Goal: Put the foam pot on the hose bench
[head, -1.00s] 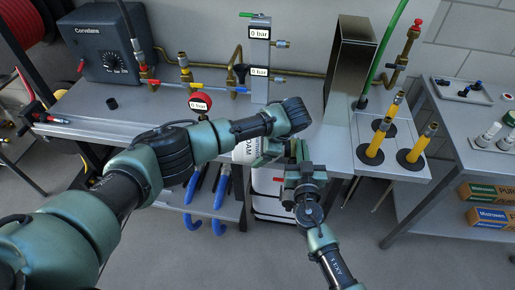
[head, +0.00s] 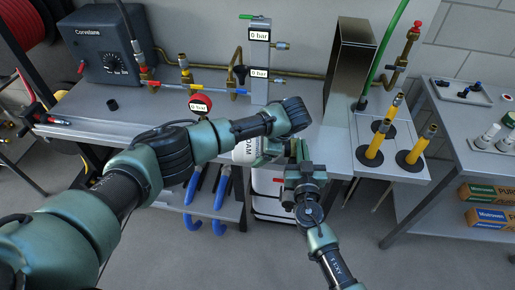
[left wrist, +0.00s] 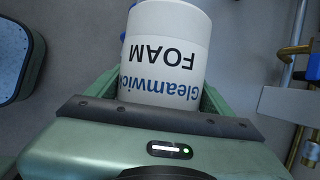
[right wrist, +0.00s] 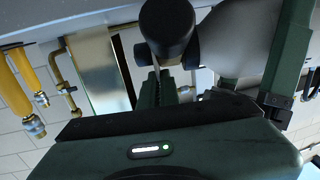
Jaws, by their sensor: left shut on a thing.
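The foam pot (left wrist: 165,45) is a white cylinder with blue "Gleamwick" and black "FOAM" lettering. My left gripper (left wrist: 160,98) is shut on it. In the head view the pot (head: 245,152) shows partly behind my left forearm, in front of the bench's front edge. My right gripper (head: 298,152) is just right of the pot, and its jaw gap is unclear. In the right wrist view a grey rounded surface and a dark cylinder (right wrist: 168,25) are close ahead. A grey bench (head: 120,122) with pipes and gauges runs across the back; which bench is the hose bench is not marked.
A dark blue Corvelane box (head: 110,52), a red gauge (head: 200,104) and a tall metal box (head: 348,65) stand on the back bench. Yellow-ended tubes (head: 373,142) stand to the right. A side table (head: 455,120) is at right.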

